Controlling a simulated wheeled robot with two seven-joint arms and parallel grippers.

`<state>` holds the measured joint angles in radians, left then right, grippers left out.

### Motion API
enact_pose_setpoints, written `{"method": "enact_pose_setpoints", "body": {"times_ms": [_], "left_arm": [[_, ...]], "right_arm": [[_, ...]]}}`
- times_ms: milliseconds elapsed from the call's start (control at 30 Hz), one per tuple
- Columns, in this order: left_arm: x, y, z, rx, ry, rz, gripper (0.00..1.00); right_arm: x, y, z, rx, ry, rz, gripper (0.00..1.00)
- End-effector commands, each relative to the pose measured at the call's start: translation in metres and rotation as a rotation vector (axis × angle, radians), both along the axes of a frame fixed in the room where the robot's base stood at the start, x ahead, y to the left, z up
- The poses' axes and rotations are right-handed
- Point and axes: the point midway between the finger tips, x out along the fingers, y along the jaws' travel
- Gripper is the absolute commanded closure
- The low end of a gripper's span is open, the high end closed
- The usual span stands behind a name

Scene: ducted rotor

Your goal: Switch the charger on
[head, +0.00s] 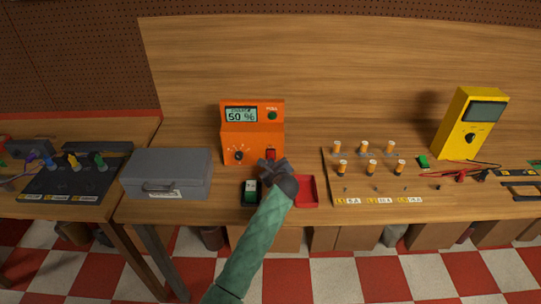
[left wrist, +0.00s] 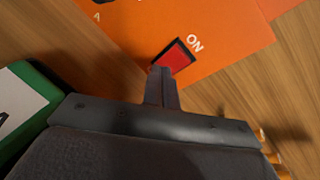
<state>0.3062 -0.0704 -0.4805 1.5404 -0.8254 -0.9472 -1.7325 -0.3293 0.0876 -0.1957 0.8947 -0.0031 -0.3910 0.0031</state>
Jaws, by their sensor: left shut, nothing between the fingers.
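The orange charger (head: 243,143) stands on the workbench, with a display reading 50 % and a green round light at its upper right. Its red switch (head: 271,153) is at the lower right of its front. In the left wrist view the red switch (left wrist: 174,57) has the word ON beside it. My left gripper (head: 268,163) is shut and empty, just in front of the charger below the switch. In the left wrist view its fingertips (left wrist: 160,72) are at the switch's lower edge; I cannot tell whether they touch it. My right gripper is not in view.
A green-edged battery (head: 250,192) and a red tray (head: 306,191) flank my left arm. A grey metal box (head: 167,174) stands left of the charger. A board with several orange-topped cylinders (head: 368,176) and a yellow meter (head: 470,125) are to the right.

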Motion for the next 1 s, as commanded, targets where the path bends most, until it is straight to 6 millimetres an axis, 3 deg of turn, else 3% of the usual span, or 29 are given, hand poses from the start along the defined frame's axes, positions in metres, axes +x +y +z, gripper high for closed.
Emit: {"method": "enact_pose_setpoints", "body": {"times_ms": [533,1000], "left_arm": [[-0.007,0.000,-0.002,0.000,-0.001,0.000,1.00],[-0.039,0.000,-0.017,0.001,0.000,0.000,1.00]], "right_arm": [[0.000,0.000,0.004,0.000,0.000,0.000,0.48],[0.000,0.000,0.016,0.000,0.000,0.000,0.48]]}}
